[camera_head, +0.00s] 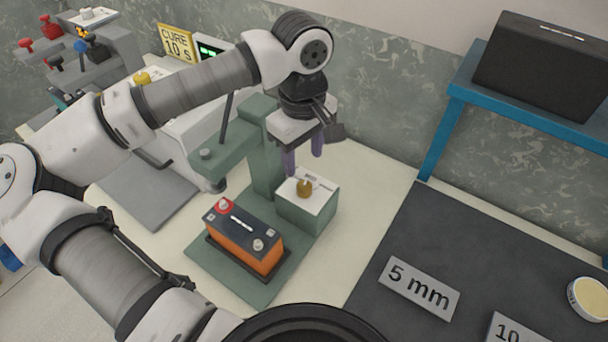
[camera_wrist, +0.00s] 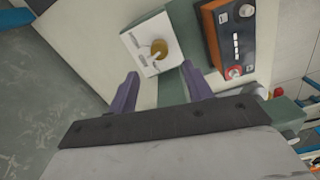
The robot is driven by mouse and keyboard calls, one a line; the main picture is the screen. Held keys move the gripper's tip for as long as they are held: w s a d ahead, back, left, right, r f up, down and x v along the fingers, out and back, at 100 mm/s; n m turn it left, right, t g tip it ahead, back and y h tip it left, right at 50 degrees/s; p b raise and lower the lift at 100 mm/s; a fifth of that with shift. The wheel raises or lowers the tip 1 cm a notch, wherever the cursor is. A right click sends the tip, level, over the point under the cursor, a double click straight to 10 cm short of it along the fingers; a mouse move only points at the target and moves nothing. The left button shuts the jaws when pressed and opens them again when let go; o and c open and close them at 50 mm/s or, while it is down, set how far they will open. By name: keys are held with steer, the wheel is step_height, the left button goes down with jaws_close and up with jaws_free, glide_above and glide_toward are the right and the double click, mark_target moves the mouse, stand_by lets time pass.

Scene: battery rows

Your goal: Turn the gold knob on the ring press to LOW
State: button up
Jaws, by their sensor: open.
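The gold knob (camera_head: 304,187) stands on the white top plate of a green box (camera_head: 311,213), part of the green ring press (camera_head: 262,150). In the wrist view the gold knob (camera_wrist: 159,49) shows on the white plate (camera_wrist: 146,43), ahead of the fingertips. The plate carries small markings too small to read, so I cannot tell the knob's setting. My gripper (camera_head: 303,163) points down above the knob, apart from it. Its two purple fingers are open with nothing between them, also in the wrist view (camera_wrist: 160,80).
An orange and black battery (camera_head: 243,237) with a red terminal sits on the press base, left of the knob box. A dark mat with a "5 mm" plate (camera_head: 419,287) lies to the right. A blue shelf (camera_head: 520,121) holds a black box (camera_head: 545,65). A "CURE 10 s" sign (camera_head: 178,43) stands behind my arm.

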mark_target(304, 184)
step_height(304, 184, down, 8)
steer(key=shift+f+p, duration=0.1)
steer(key=shift+p, duration=0.6)
steer(key=shift+w, duration=0.1)
steer(key=c, duration=1)
